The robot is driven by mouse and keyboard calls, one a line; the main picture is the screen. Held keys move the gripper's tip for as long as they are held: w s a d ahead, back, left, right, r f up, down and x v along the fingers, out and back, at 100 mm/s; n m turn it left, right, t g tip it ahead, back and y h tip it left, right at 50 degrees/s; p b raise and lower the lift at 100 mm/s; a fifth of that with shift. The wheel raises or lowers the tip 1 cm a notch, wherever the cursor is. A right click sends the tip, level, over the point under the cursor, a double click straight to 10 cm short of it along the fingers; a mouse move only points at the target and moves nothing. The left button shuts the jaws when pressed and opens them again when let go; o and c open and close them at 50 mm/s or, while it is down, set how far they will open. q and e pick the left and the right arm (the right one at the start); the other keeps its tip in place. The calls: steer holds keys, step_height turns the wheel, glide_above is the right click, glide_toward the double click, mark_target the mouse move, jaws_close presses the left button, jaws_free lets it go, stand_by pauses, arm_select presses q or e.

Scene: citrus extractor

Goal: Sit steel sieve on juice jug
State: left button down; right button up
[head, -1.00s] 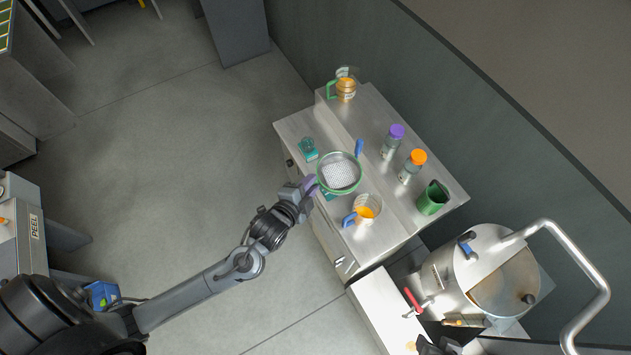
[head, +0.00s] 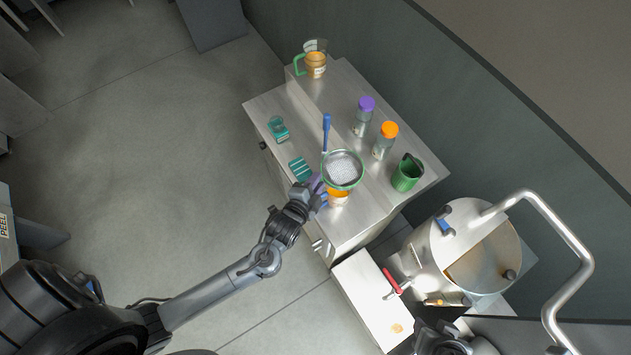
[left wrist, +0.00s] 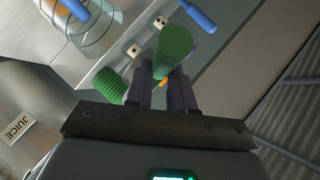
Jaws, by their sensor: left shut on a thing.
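In the left wrist view a green piece (left wrist: 174,55) stands between the fingers (left wrist: 160,85). The juice jug (head: 338,199), with orange juice and a blue handle, stands at the cabinet's near edge. The sieve overlaps the jug's far part in the head view and hides it; I cannot tell whether they touch. My right gripper's fingers do not show.
Purple-capped (head: 366,104) and orange-capped (head: 388,130) bottles and a green mug (head: 407,174) stand to the right. A jar of orange liquid (head: 316,65) is at the back. A striped teal item (head: 300,169) lies left of the sieve. The extractor (head: 450,250) is lower right.

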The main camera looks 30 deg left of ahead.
arm_select(q)
steer(key=shift+r, duration=0.1)
step_height(320, 180, down, 3)
steer(key=shift+f+b, duration=0.15)
steer(key=shift+b, duration=0.35)
steer(key=shift+f+b, duration=0.55)
steer(key=shift+f, duration=0.6)
steer(key=shift+p, duration=0.3)
steer(key=shift+p, duration=0.35)
stand_by(0.3)
steer(key=shift+f, duration=0.35)
stand_by(0.4)
